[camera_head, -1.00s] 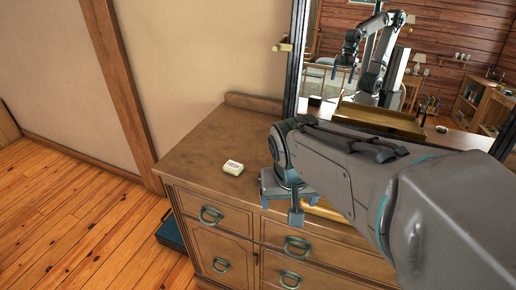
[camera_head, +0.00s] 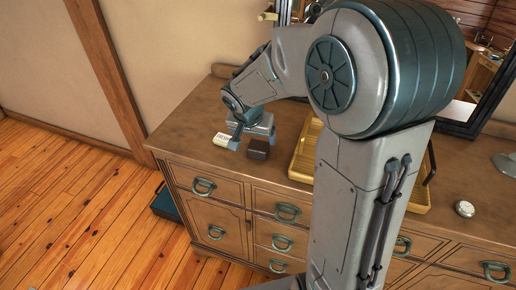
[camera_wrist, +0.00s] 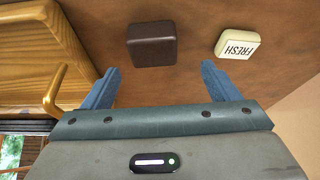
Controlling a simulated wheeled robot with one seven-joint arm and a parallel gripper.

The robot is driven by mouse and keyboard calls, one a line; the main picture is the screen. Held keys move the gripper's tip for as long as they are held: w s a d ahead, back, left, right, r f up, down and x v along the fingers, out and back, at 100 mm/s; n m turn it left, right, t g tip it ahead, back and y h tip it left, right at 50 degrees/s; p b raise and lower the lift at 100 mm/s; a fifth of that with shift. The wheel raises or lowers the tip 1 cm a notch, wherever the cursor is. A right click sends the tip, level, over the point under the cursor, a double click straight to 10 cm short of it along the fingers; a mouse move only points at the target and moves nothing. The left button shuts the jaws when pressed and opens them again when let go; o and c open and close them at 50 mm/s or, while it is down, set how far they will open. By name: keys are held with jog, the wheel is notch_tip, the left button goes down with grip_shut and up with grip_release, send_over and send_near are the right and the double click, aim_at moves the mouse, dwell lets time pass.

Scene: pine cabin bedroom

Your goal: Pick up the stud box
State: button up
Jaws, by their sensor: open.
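A small dark brown box (camera_head: 258,149), which looks like the stud box, sits on the dresser top left of the wooden tray. It also shows in the wrist view (camera_wrist: 152,45), just beyond my fingertips and roughly in line with the gap between them. My gripper (camera_wrist: 160,69) is open with nothing between its blue fingers. In the head view my gripper (camera_head: 252,140) hangs low over the dresser, right beside the brown box. Contact cannot be told.
A cream box marked FRESH (camera_wrist: 238,43) lies close to the brown box, to its right in the wrist view. A wooden tray (camera_head: 302,165) stands to the right in the head view. A round white item (camera_head: 464,209) and a mirror are farther right.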

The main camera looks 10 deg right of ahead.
aim_at(258, 145)
jog(key=shift+s+d+x, duration=0.1)
jog(key=shift+s+x, duration=0.05)
jog(key=shift+x, duration=0.85)
jog(key=shift+s+d+x, duration=0.1)
jog(key=shift+s+x, duration=0.05)
jog(key=shift+x, duration=0.85)
jog(key=shift+s+d+x, duration=0.1)
jog(key=shift+s+x, duration=0.05)
jog(key=shift+x, duration=0.8)
jog(key=shift+f, duration=0.15)
jog(key=c, duration=1.1)
